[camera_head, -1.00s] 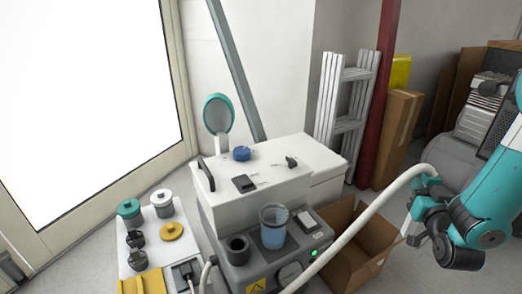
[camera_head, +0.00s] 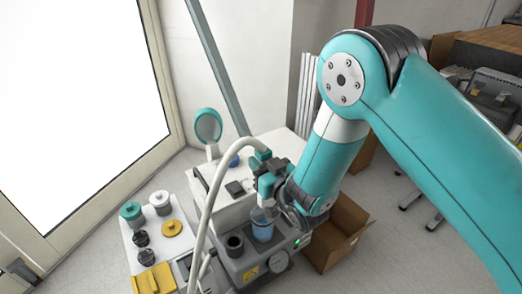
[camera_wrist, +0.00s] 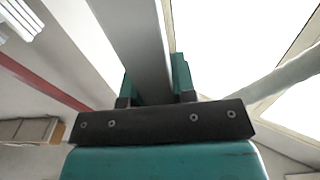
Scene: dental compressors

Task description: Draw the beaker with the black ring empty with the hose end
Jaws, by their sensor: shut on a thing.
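The beaker (camera_head: 263,232) is clear, holds blue liquid and stands upright on the grey unit (camera_head: 238,268); I cannot make out a black ring on it. My gripper (camera_head: 266,178) is shut on the pale hose (camera_head: 205,215) near its end, just above the beaker. The hose arcs up from the lower left into the jaws. The hose's tip is not clearly visible, so I cannot tell whether it is inside the beaker. In the wrist view, the teal fingers (camera_wrist: 158,85) show and the hose (camera_wrist: 285,75) runs off to the right.
A dark empty-looking cup (camera_head: 235,243) sits left of the beaker. A white cabinet (camera_head: 215,205) with a round mirror (camera_head: 208,126) stands behind. A white board (camera_head: 130,253) with jars is at left, an open cardboard box (camera_head: 335,240) at right.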

